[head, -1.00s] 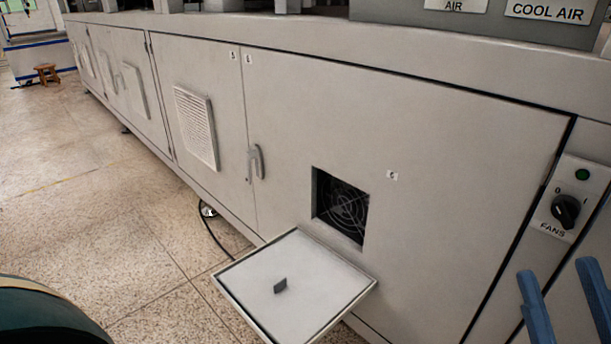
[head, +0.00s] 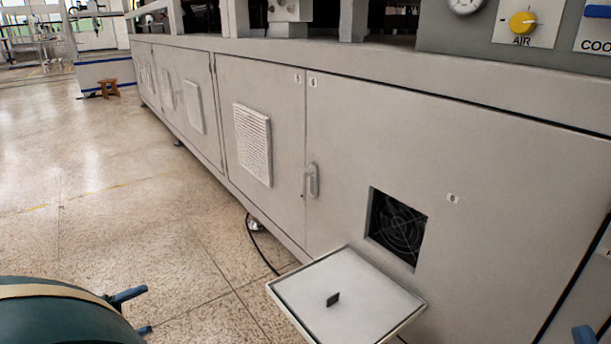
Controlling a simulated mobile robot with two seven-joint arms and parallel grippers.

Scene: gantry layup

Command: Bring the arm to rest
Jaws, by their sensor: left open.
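My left gripper (head: 137,313) is at the lower left of the head view. Its two blue fingers stick out apart, with a gap between them and nothing seen in it. The rest of it is hidden behind a rounded dark green shape. It is over the floor, left of the cabinet and clear of the lowered flap. Of my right gripper (head: 583,335), only a blue fingertip shows at the lower right edge, in front of the cabinet. Whether it is open cannot be seen.
A long grey cabinet (head: 470,260) fills the right. A flap (head: 365,305) with a dark handle sticks out below the square fan opening (head: 398,228). A yellow air knob (head: 522,22) is at upper right. A stool (head: 109,88) stands far left. The speckled floor (head: 130,215) is clear.

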